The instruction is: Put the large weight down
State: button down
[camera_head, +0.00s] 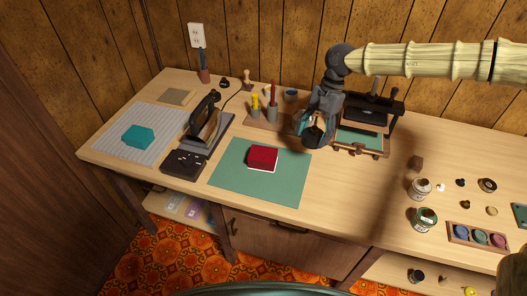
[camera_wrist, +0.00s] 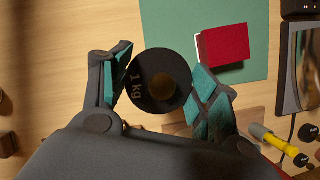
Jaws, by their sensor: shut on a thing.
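My gripper (camera_wrist: 161,62) is shut on the large weight (camera_wrist: 150,92), a dark round disc marked "1 kg" with a brownish round centre. The teal-padded fingers press on its left and right sides. In the head view, my gripper (camera_head: 316,124) is above the back middle of the table, between the green mat and the black press. There the weight shows only as a small dark shape at the fingertips, partly hidden by the fingers. I cannot tell its exact height above the table.
The black press (camera_head: 377,103) stands close right of my gripper. Small jars (camera_head: 424,219) are at right. Bare wood lies right of the mat.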

jog(key=shift+s+a+f+m+t+p, duration=0.55)
jog(key=shift+s+a+m+t+p, duration=2.7)
jog(key=shift+s+a+m, duration=4.4)
jog(key=m+p, duration=0.2)
jog(key=p, duration=0.5)
send_over(259, 152)
jog(key=d, duration=0.1)
jog(key=shift+s+d+f+n+g+y, duration=0.1)
jog(key=shift+s+f+n+g+y, duration=0.1)
jog(key=shift+f, duration=0.2)
jog(key=shift+s+d+f+n+g+y, duration=0.1)
jog(key=shift+f+y, duration=0.1)
jog(key=shift+f, duration=0.15)
jog(key=shift+f+p, duration=0.45)
jog(key=shift+f, duration=1.35)
jog(key=shift+c, duration=2)
grip_release()
jog(key=shift+s+f, duration=0.1)
jog(key=b+v, duration=0.2)
jog(key=v, duration=1)
